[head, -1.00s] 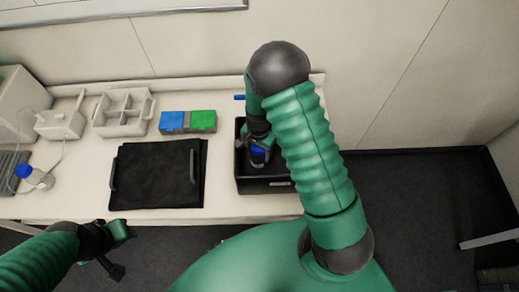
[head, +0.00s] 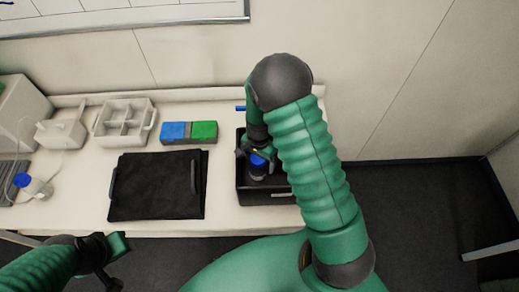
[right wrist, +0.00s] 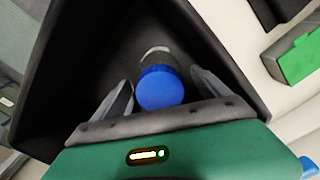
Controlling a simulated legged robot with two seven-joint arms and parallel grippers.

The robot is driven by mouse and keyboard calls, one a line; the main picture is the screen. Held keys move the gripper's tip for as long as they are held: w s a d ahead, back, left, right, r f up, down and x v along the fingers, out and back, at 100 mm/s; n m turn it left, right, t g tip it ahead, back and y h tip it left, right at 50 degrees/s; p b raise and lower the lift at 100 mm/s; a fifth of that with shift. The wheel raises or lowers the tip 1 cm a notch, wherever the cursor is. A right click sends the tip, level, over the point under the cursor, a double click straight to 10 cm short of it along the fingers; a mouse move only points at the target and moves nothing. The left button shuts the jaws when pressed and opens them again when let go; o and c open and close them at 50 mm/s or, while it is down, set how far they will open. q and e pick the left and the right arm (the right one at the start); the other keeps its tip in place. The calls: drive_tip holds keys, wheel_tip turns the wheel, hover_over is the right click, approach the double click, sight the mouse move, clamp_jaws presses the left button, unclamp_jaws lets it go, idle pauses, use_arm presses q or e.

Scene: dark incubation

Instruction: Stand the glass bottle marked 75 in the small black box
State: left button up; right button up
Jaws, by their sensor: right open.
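The small black box (head: 247,197) stands at the right end of the table, and its wall also shows in the right wrist view (right wrist: 60,75). A bottle with a blue cap (head: 257,162) stands inside it; the cap fills the middle of the right wrist view (right wrist: 160,88). Its marking cannot be read. My right gripper (head: 256,152) is over the box, open, with its fingers on either side of the capped bottle and apart from it. My left gripper (head: 117,262) is at the lower left, in front of the table and empty; its jaw state is unclear.
A black folded cloth or lidded tray with handles (head: 152,185) lies left of the box. Behind are blue (head: 173,132) and green (head: 204,131) boxes and a white divided caddy (head: 125,122). Another blue-capped bottle (head: 36,185) stands at the far left. The table's front edge is clear.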

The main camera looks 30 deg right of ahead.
wheel_tip(320, 180, up, 15)
drive_tip(key=b, duration=0.1)
drive_tip(key=shift+s+a+f+n+t+b, duration=0.7)
drive_tip(key=shift+s+a+n, duration=0.7)
drive_tip(key=shift+n, duration=0.75)
drive_tip(key=shift+s+a+f+n+t+b, duration=0.15)
drive_tip(key=shift+s+a+f+n+b, duration=0.65)
drive_tip(key=shift+s+n, duration=1.15)
drive_tip(key=shift+s+a+f+n+t+b, duration=0.4)
drive_tip(key=shift+s+a+f+n, duration=0.75)
drive_tip(key=shift+n, duration=1.25)
drive_tip(key=shift+s+a+r, duration=0.15)
drive_tip(key=shift+a+r, duration=0.1)
drive_tip(key=shift+a, duration=0.05)
drive_tip(key=shift+s, duration=0.1)
